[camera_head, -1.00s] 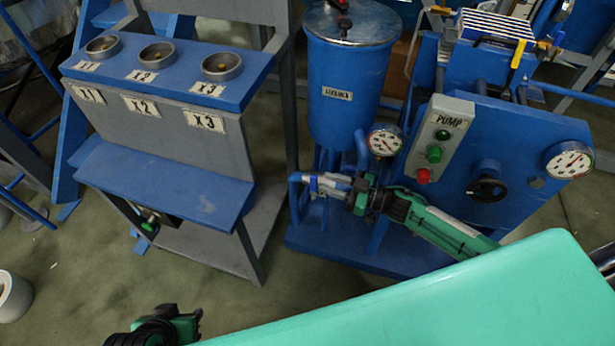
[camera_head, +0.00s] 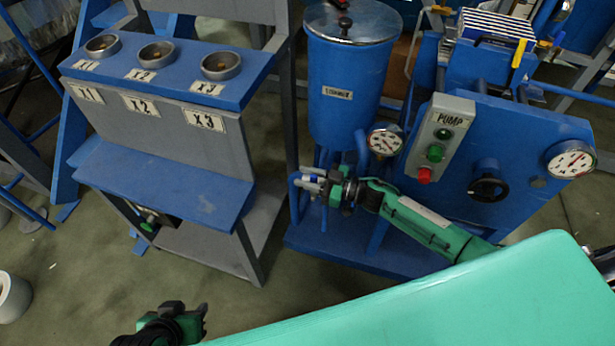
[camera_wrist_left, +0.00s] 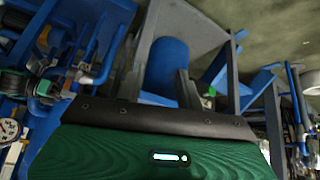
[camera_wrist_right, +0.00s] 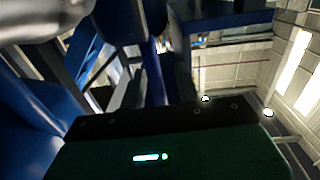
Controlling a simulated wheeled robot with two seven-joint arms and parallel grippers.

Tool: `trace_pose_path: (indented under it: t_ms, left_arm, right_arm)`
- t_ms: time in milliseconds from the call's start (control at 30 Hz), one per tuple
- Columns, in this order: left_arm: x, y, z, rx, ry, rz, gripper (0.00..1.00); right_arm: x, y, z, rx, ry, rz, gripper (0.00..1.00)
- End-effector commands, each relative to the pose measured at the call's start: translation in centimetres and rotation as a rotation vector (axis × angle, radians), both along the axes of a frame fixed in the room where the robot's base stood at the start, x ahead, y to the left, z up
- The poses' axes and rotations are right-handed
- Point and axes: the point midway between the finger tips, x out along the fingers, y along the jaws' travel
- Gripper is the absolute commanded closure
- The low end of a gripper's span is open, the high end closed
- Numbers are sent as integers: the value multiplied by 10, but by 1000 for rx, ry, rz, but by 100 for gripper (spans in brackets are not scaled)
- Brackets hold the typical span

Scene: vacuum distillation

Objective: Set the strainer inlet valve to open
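My right gripper (camera_head: 314,183) is at the pipework below the blue tank, left of the pump panel. Its two fingers reach left around a small blue part (camera_head: 310,178), which may be the strainer inlet valve's handle. The fingers cover most of it, so I cannot tell its setting or whether they grip it. In the right wrist view the finger pair (camera_wrist_right: 142,88) shows a narrow gap with a blue upright behind. My left gripper (camera_head: 188,312) is low in the head view, empty, with its fingers (camera_wrist_left: 165,88) apart in the left wrist view.
The blue tank (camera_head: 345,90) stands behind my right gripper. A pressure gauge (camera_head: 385,140) and the pump panel (camera_head: 440,140) with buttons are close to its right. A blue and grey rack (camera_head: 165,160) with three cups is at left. Open floor (camera_head: 90,260) lies at lower left.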

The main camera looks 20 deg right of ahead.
Motion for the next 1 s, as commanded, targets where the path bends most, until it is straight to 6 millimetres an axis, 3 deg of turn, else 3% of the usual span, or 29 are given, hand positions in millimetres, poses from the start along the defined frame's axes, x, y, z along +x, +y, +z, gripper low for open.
trace_pose_path:
  t_ms: [67,200,633,1000]
  left_arm:
    - [0,0,0,0,0,0,64]
    - [0,0,0,0,1,0,64]
    - [3,-3,-2,-9,-22,-4,64]
    - [23,-44,-13,-132,-257,-48,64]
  right_arm:
    - [0,0,0,0,0,0,72]
    - [0,0,0,0,0,0,100]
    - [-1,-2,-1,11,-7,-1,100]
    - [-7,-11,-4,101,-66,-1,100]
